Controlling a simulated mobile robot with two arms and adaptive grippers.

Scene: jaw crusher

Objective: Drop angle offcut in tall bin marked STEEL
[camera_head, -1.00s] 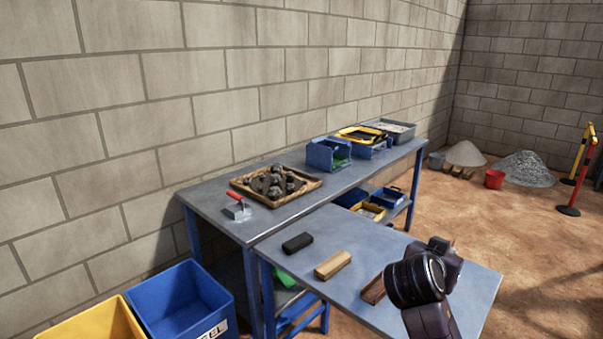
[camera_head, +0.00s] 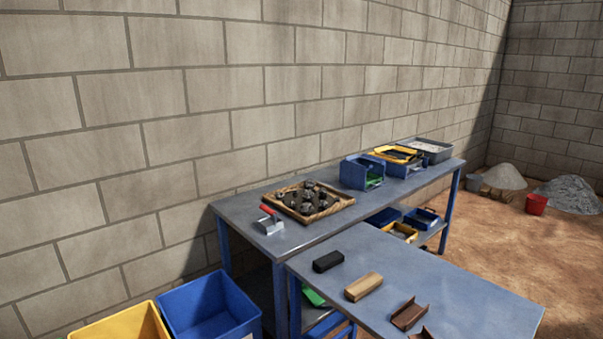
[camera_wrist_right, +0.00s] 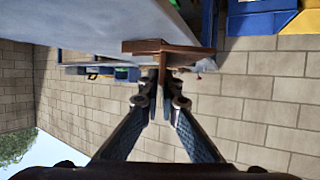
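A brown angle offcut (camera_wrist_right: 165,47) shows in the right wrist view, one flange between the fingertips of my right gripper (camera_wrist_right: 163,98), which looks shut on it. My left gripper is not in view.
A yellow bin (camera_head: 122,323) stands beside the blue one. The rear bench (camera_head: 240,210) carries a trowel (camera_head: 270,221) and a rock tray (camera_head: 310,203).

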